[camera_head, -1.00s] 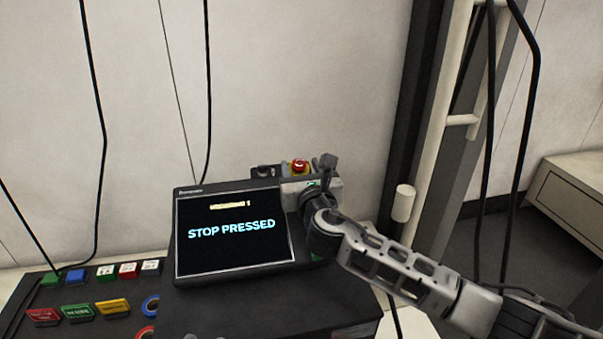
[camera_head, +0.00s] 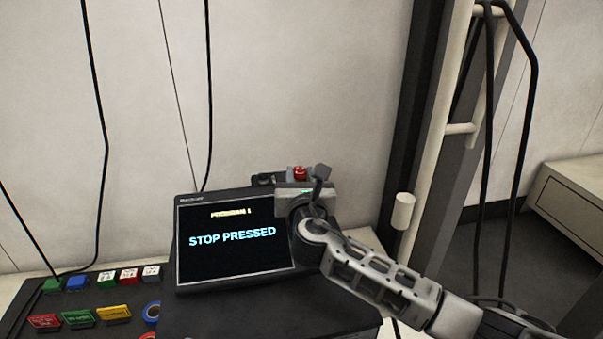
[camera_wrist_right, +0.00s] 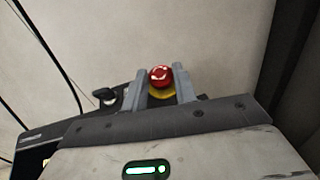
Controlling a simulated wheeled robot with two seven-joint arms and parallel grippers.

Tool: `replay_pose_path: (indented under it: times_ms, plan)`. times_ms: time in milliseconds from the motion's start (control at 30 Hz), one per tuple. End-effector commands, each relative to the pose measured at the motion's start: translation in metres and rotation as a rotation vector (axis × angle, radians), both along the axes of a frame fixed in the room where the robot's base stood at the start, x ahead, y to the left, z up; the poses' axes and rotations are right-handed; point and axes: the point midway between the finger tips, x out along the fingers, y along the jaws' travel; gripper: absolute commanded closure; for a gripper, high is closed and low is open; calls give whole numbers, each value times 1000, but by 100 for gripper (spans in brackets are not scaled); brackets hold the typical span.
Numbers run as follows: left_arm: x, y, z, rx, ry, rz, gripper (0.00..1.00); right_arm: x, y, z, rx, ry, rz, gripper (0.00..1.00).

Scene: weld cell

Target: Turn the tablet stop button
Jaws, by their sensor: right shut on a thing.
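The tablet (camera_head: 235,240) stands tilted back on a dark console, and its screen reads "STOP PRESSED". The red stop button (camera_head: 300,173) is at the tablet's upper right corner. In the right wrist view the button (camera_wrist_right: 160,75) shows white arrows on its cap and a yellow base. My right gripper (camera_head: 301,182) is at the button, with its body in front of the tablet's right edge. In the wrist view its grey fingers (camera_wrist_right: 161,82) stand on both sides of the red cap, shut on it. My left gripper is out of view.
A button panel (camera_head: 75,300) with several coloured buttons lies left of the tablet. A dark switch (camera_wrist_right: 105,95) sits left of the stop button. Black cables hang along the wall, and a post with a pale pipe (camera_head: 440,150) stands to the right.

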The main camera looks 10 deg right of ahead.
Motion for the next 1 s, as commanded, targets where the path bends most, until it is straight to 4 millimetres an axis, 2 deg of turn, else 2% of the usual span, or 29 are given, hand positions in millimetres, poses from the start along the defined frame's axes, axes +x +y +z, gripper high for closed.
replay_pose_path:
  times_ms: [133,500,667,1000]
  plan:
    - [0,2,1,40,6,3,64,0,4,2,53,4,-97,95]
    - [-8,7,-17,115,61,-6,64,2,8,1,168,2,-329,95]
    - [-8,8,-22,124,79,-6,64,2,9,0,201,3,-393,95]
    - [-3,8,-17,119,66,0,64,3,9,0,228,3,-446,95]
